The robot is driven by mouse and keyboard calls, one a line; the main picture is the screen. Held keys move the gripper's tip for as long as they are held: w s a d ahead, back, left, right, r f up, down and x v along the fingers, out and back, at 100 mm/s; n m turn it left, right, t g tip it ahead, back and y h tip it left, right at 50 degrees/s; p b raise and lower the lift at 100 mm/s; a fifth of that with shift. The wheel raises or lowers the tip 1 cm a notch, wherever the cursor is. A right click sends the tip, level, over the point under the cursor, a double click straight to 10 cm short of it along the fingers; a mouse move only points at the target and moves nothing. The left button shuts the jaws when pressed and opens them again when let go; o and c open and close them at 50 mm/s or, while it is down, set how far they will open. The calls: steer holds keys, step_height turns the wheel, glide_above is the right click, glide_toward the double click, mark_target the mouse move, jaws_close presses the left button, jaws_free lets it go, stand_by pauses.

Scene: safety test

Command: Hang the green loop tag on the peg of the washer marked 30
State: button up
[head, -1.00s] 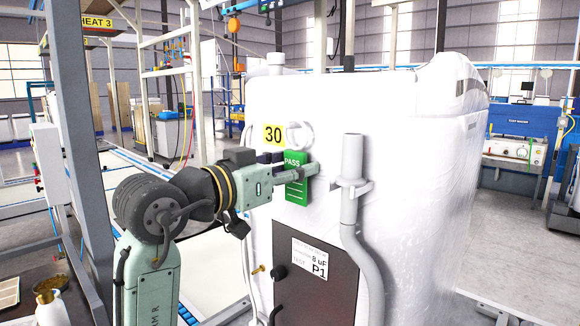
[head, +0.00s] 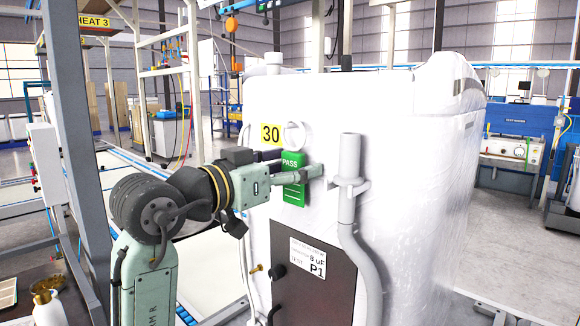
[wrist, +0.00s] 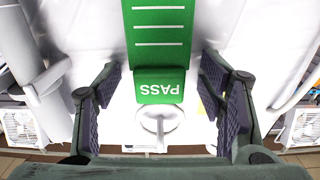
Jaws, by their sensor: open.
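The green loop tag (head: 292,160), marked PASS, is upright against the front of the white washer (head: 420,150). The yellow sign 30 (head: 271,134) is at its upper left. A white ring (head: 294,135) shows just above the tag, and below PASS in the upside-down wrist view (wrist: 158,122). The peg is hard to tell from the ring, so I cannot tell whether the loop is around it. My gripper (head: 312,180) is at the tag. In the wrist view its fingers (wrist: 165,95) are spread, with the green tag (wrist: 159,85) between them and gaps on both sides.
A grey vertical pipe (head: 349,190) stands on the washer front just right of my gripper. A dark panel (head: 313,275) with a P1 label is below. A grey frame post (head: 75,130) stands left of my arm.

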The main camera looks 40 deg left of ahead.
steer(key=s, duration=1.2)
steer(key=shift+a, duration=0.45)
